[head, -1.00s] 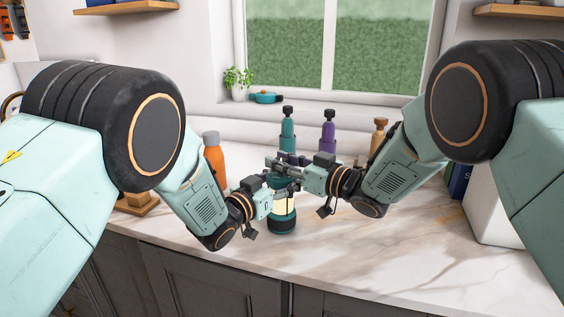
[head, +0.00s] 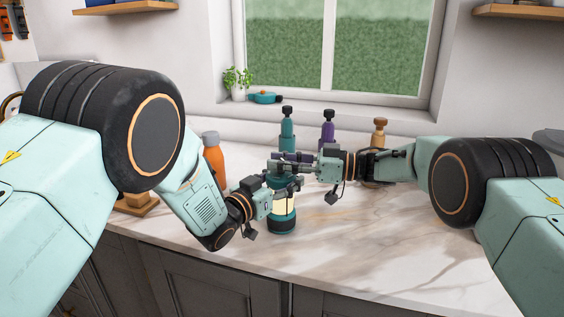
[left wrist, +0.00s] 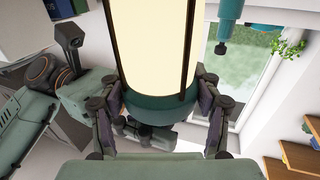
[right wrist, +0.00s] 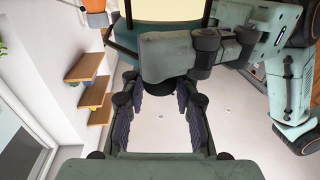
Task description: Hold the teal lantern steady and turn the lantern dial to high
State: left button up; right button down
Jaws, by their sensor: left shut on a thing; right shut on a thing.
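The teal lantern (head: 281,224), with a cream glowing body, stands upright on the marble counter. My left gripper (head: 287,184) is shut on its teal upper part from the front. The left wrist view shows the fingers on both sides of the teal band (left wrist: 155,106) below the cream body. My right gripper (head: 277,166) is shut at the lantern's top, on the dial. The dial's markings and setting cannot be read.
An orange bottle (head: 213,160) stands left of the lantern. A teal bottle (head: 287,130), a purple bottle (head: 327,130) and a tan bottle (head: 379,132) stand behind. A plant (head: 238,82) is on the window sill. The counter's front right (head: 370,250) is clear.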

pick_arm(q)
jog(key=shift+s+d+f, duration=0.1)
jog(key=shift+d+f, duration=0.05)
pick_arm(e)
jog(key=shift+s+a+r+g, duration=0.1)
jog(key=shift+g, duration=0.2)
jog(key=c, duration=1)
grip_release()
jog(key=d, duration=0.4)
jog(key=s+d, duration=0.1)
jog(key=d, duration=0.3)
jog(key=s+d, duration=0.1)
jog(key=d, duration=0.3)
pick_arm(q)
jog(key=o, duration=1.5)
